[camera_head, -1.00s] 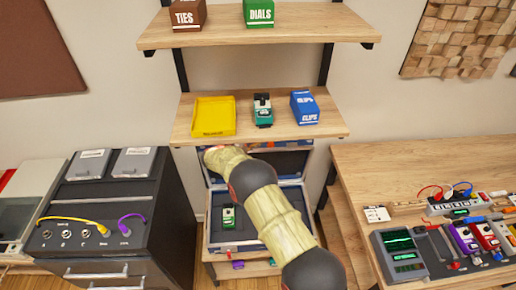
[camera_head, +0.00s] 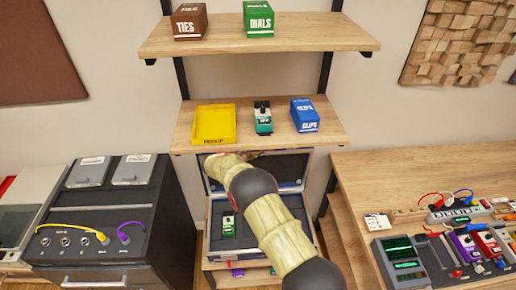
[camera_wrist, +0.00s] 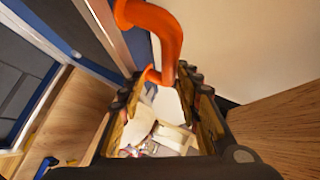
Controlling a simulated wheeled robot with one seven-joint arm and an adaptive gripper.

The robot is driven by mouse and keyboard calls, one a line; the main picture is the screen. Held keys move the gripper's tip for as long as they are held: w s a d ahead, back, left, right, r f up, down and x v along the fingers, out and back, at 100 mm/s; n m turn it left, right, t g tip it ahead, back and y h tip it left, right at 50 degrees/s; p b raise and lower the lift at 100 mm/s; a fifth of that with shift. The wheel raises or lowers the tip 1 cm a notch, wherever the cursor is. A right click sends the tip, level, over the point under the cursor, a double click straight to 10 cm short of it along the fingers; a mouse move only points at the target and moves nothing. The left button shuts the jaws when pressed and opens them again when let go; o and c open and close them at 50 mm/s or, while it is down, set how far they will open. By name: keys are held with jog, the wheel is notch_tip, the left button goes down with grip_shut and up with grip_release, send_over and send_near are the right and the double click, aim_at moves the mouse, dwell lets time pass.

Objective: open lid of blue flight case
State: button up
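The blue flight case (camera_head: 248,238) sits on a low shelf under the wall shelves in the head view. Its lid (camera_head: 288,168) stands raised at the back, and the dark interior shows. A green pedal (camera_head: 228,225) lies inside at the left. My arm crosses in front of the case and hides part of the lid and interior. My gripper is hidden in the head view. In the wrist view my gripper (camera_wrist: 163,112) has its fingers apart, with no case part clearly between them. The case's blue-edged frame (camera_wrist: 62,45) shows at the left there.
A wooden shelf (camera_head: 180,140) above the case holds a yellow tray (camera_head: 214,124), a teal pedal (camera_head: 263,118) and a blue box (camera_head: 305,115). A dark cabinet (camera_head: 165,215) stands left, a wooden workbench (camera_head: 370,190) right. A curved orange piece (camera_wrist: 160,35) shows in the wrist view.

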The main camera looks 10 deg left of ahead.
jog(key=v, duration=1.2)
jog(key=shift+a, duration=0.1)
